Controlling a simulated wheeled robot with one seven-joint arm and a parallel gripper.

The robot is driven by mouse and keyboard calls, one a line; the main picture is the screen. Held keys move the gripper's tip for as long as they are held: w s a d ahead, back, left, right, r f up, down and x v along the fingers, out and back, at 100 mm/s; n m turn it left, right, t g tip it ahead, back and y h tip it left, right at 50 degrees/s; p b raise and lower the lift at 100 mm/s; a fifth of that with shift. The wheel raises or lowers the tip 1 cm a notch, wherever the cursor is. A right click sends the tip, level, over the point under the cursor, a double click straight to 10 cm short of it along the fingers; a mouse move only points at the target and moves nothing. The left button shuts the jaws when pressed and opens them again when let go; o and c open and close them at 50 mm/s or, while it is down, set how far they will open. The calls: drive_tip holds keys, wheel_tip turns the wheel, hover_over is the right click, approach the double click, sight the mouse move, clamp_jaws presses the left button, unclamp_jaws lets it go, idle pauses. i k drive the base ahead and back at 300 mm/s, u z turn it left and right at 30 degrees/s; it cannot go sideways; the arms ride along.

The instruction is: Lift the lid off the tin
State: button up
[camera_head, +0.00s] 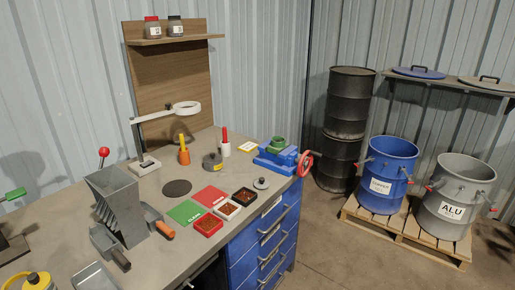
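A squat dark grey round tin (213,162) with a yellow mark on its side stands on the workbench, between an orange holder and a white holder. A knob-like part shows on its top; I cannot tell the lid's edge from the body at this size. A separate small pale round disc with a knob (261,183), like a lid, lies near the bench's right edge, beside a black tray. My gripper does not show in this view.
The workbench (60,213) also holds a grey hopper (113,195), a magnifier lamp (146,165), a blue vise (277,155), red and green mats, and small trays (208,225). A blue drum (386,170) and a grey ALU drum (455,190) stand on a pallet at right.

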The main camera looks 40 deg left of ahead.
sight(214, 158)
drive_tip(key=u, duration=0.4)
drive_tip(key=i, duration=1.45)
drive_tip(key=u, duration=1.8)
drive_tip(key=i, duration=1)
drive_tip(key=u, duration=0.85)
